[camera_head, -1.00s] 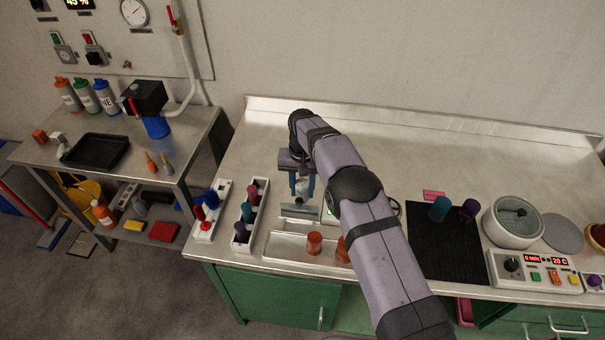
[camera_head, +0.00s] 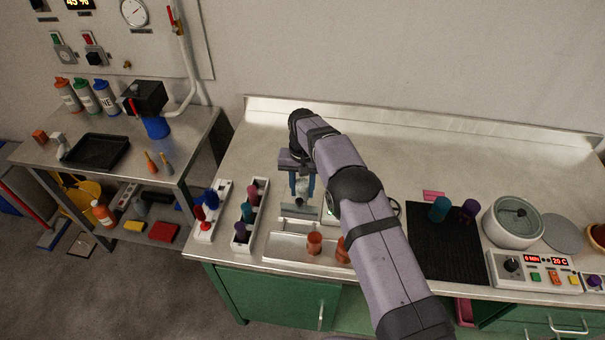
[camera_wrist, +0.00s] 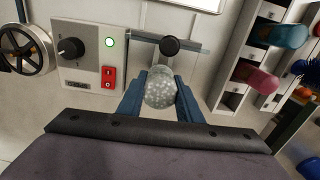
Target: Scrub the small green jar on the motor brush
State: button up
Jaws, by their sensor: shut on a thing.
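My gripper (camera_wrist: 160,80) is shut on a small rounded jar (camera_wrist: 160,90). The jar looks grey and speckled with pale dots; its green colour does not clearly show. In the head view my gripper (camera_head: 302,185) hangs over the left part of the bench, with the jar (camera_head: 299,201) low between the blue fingers. In the wrist view a black round knob-like end (camera_wrist: 169,46) on a crossbar lies just beyond the jar; I cannot tell if they touch. A control panel (camera_wrist: 88,58) with a dial, lit green lamp and red switch stands left of the jar. I cannot identify the motor brush for certain.
Two white racks (camera_head: 239,246) with coloured jars stand left of my gripper. A shallow metal tray (camera_head: 275,246) with orange jars is in front. A black mat (camera_head: 445,250) with teal and purple jars lies to the right. A handwheel (camera_wrist: 25,50) sits beside the panel.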

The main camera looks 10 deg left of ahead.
aim_at(302, 183)
jog(key=shift+r, duration=0.5)
jog(key=shift+r+p, duration=0.2)
jog(key=shift+p, duration=0.1)
dwell(0.8)
jog(key=shift+r+p, duration=1.85)
jog(key=shift+r, duration=1.35)
jog(key=shift+s, duration=0.1)
